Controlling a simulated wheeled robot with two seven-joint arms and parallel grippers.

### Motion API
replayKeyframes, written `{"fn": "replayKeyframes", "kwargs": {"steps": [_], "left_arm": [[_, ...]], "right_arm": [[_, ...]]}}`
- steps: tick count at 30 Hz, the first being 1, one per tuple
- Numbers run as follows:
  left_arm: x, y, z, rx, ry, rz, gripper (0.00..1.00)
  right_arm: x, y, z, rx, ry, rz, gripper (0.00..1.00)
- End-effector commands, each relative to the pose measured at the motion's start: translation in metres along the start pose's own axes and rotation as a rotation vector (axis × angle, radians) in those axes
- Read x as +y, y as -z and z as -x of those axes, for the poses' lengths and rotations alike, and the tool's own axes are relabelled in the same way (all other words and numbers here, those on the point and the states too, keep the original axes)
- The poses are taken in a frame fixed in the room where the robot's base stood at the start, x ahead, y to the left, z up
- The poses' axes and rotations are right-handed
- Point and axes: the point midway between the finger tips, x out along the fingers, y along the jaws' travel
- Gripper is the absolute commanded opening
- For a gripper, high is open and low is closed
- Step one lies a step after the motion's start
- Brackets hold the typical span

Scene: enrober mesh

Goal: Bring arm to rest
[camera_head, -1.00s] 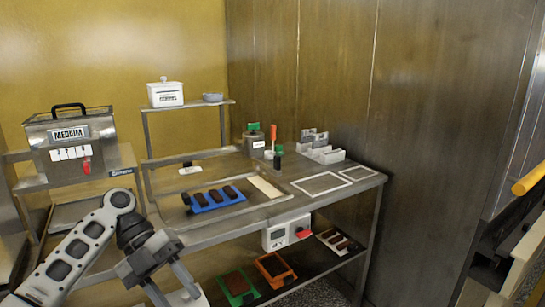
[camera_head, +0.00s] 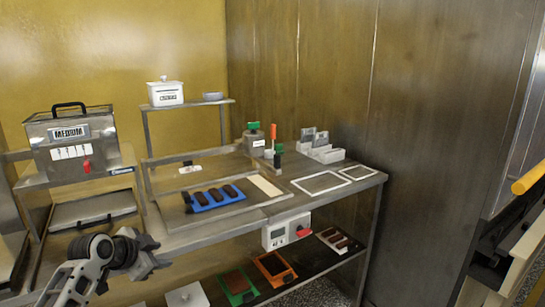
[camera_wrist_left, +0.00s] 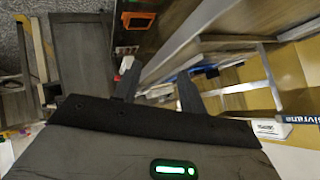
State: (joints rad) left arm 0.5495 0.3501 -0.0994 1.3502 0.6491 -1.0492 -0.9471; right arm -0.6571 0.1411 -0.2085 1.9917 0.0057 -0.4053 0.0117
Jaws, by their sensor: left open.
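My left gripper (camera_head: 146,257) is at the lower left of the head view, in front of the bench with the machine. Its fingers are small and hard to make out there. In the left wrist view my left gripper (camera_wrist_left: 158,88) shows two dark fingers spread apart, with no thing held between them. My left arm (camera_head: 78,280) comes in from the bottom left, folded low. My right gripper is in neither view.
A metal machine marked MEDIUM (camera_head: 70,145) stands at left. The steel table (camera_head: 240,222) bears a blue tray (camera_head: 222,204) with dark bars and white-outlined areas. Below, a shelf holds a green-framed tray (camera_head: 231,296) and an orange-framed tray (camera_head: 263,279). A yellow bar (camera_head: 530,179) is at right.

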Motion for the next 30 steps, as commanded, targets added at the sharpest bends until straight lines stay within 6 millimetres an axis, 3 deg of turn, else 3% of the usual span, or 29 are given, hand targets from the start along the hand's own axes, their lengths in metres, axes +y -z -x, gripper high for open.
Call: {"fn": "replayKeyframes", "kwargs": {"steps": [1, 3, 6, 13, 15, 20, 23, 26, 30], "left_arm": [[-0.024, -0.001, 0.002, 0.0, 0.125, 0.086, 0.41], [-0.052, 0.001, 0.007, 0.029, 0.278, 0.188, 0.41], [-0.084, 0.008, 0.02, 0.109, 0.448, 0.293, 0.41], [-0.124, 0.036, 0.052, 0.372, 0.673, 0.423, 0.41], [-0.088, 0.019, 0.035, 0.334, 0.62, 0.425, 0.41], [-0.021, -0.009, 0.016, 0.292, 0.533, 0.433, 0.41], [0.032, -0.029, 0.008, 0.26, 0.468, 0.446, 0.41], [0.095, -0.052, 0.006, 0.223, 0.39, 0.469, 0.41], [0.195, -0.085, 0.02, 0.162, 0.269, 0.522, 0.41]], "right_arm": [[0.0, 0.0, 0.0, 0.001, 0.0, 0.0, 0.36], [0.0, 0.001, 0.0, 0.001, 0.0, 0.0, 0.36], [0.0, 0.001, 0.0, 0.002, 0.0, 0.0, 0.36], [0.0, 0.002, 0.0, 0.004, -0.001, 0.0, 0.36], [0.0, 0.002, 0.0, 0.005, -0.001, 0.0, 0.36], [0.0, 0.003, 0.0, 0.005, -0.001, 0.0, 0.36], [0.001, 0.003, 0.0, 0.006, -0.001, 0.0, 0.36], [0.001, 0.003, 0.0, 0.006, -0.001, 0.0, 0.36], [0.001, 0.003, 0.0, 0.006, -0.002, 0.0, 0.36]]}}
